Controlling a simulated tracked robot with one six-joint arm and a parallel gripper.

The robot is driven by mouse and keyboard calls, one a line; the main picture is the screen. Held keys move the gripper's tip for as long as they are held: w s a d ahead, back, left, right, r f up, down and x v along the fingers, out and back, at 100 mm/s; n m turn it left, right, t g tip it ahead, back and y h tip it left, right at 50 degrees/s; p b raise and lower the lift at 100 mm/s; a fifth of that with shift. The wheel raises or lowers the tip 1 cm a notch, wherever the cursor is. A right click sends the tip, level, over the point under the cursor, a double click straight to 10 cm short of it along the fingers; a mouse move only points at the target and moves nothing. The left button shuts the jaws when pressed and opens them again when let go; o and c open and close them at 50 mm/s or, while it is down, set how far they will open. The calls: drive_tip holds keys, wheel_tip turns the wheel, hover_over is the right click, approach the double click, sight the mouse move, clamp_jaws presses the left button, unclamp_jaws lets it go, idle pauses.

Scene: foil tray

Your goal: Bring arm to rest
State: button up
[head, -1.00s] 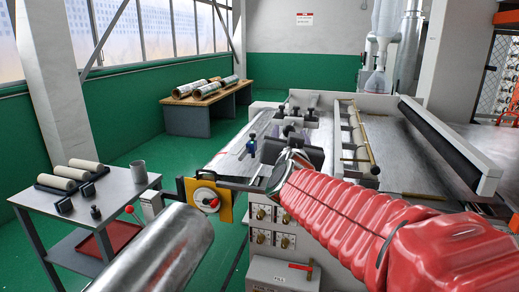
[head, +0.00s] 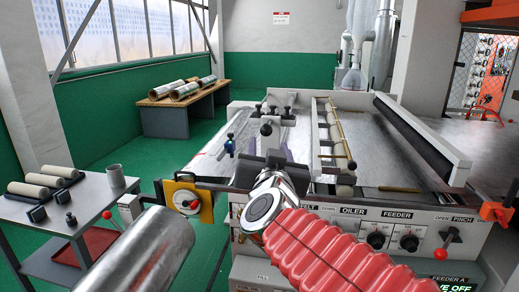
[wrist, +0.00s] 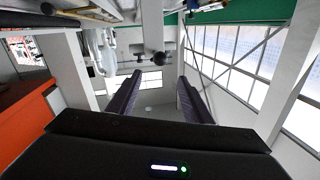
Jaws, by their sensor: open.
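My arm, in a red ribbed sleeve, rises from the bottom of the head view to a silver wrist ring. My gripper (head: 277,152) is beyond the ring, in front of the feeder machine (head: 390,208), and is partly hidden by the wrist. In the wrist view my gripper (wrist: 158,98) has two dark fingers standing well apart with nothing between them. The wrist picture is upside down, with the green wall band at the top and windows at the right.
A grey cart (head: 85,215) with several rollers stands at the left. A large metal cylinder (head: 140,255) is at the lower left, near a yellow plate (head: 187,200). A wooden table (head: 180,112) with rolls stands at the back. Green floor shows between cart and machine.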

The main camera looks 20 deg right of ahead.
idle(0.5)
drive_tip(key=s+a+f+n+g+y, duration=0.2)
drive_tip(key=a+f+g+y, duration=0.15)
drive_tip(key=a+f, duration=0.3)
drive_tip(key=s+a+f+n+g+y, duration=0.2)
drive_tip(key=s+a+f+n+y, duration=0.1)
drive_tip(key=a+f+y, duration=0.4)
drive_tip(key=s+d+f+g+h, duration=0.2)
drive_tip(key=s+f, duration=0.3)
drive_tip(key=s, duration=0.2)
drive_tip(key=s+d+f+n+g+h, duration=0.1)
drive_tip(key=s+d+f+g+h, duration=0.1)
drive_tip(key=s, duration=0.6)
wheel_tip(320, 180, down, 3)
drive_tip(key=shift+s+d+r+g, duration=0.1)
drive_tip(key=shift+s+d+g, duration=0.1)
drive_tip(key=shift+d+g, duration=0.55)
drive_tip(key=shift+a, duration=0.2)
drive_tip(key=shift+c, duration=0.3)
